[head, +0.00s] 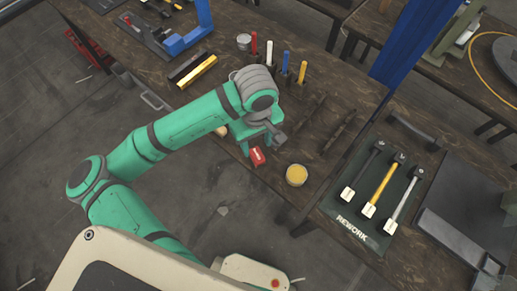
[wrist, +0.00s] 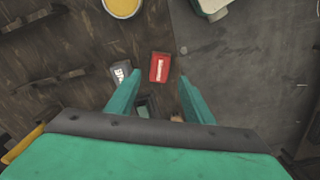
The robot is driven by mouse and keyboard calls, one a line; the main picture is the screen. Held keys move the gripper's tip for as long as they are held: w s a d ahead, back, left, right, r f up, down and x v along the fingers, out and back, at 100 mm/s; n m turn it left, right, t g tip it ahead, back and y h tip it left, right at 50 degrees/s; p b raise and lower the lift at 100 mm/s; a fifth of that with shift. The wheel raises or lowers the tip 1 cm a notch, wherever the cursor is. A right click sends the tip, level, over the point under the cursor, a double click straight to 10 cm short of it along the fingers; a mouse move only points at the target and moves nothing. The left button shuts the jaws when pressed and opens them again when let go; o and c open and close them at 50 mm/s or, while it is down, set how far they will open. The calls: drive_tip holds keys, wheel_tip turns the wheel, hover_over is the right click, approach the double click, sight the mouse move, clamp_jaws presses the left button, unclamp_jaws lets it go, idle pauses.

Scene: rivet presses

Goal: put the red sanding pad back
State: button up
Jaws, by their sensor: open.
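The red sanding pad (head: 257,156) with a white label lies at the front edge of the dark wooden bench. In the wrist view the red pad (wrist: 160,67) appears just beyond my fingertips, between their lines. My gripper (head: 259,138) is open and empty above the bench edge. In the wrist view its two teal fingers (wrist: 159,76) stand apart. A grey pad (wrist: 122,73) with a white label lies left of the red one, partly behind the left finger. I cannot tell the exact height of the fingers over the red pad.
A round tin with yellow contents (head: 296,175) stands right of the red pad. Several upright coloured handles (head: 270,55) and dark racks (head: 338,130) are behind. Floor (head: 225,210) lies beyond the bench edge.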

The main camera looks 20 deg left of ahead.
sight(258, 154)
drive_tip(key=shift+w+d+r, duration=0.1)
drive_tip(key=shift+r, duration=2.6)
